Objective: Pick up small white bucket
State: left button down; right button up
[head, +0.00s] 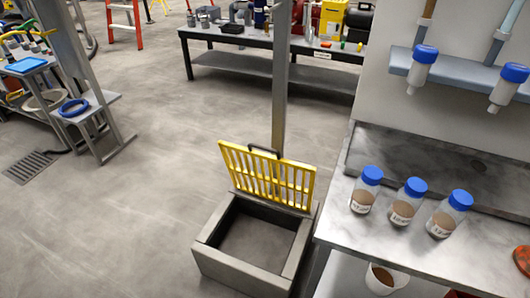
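A small white bucket (372,284) with brown contents stands at the bottom of the head view. It is on the lower shelf, below the front edge of the steel bench (375,237). The bench top hides part of it. Neither of my grippers is in view.
Several blue-capped bottles stand on the bench, including one at its left (363,193). A grey floor box (238,270) with a raised yellow grate (262,170) stands left of the bench. A metal post (280,95) rises behind it. Open floor (130,190) lies to the left.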

aim_at(400, 280)
jog(key=z, duration=1.3)
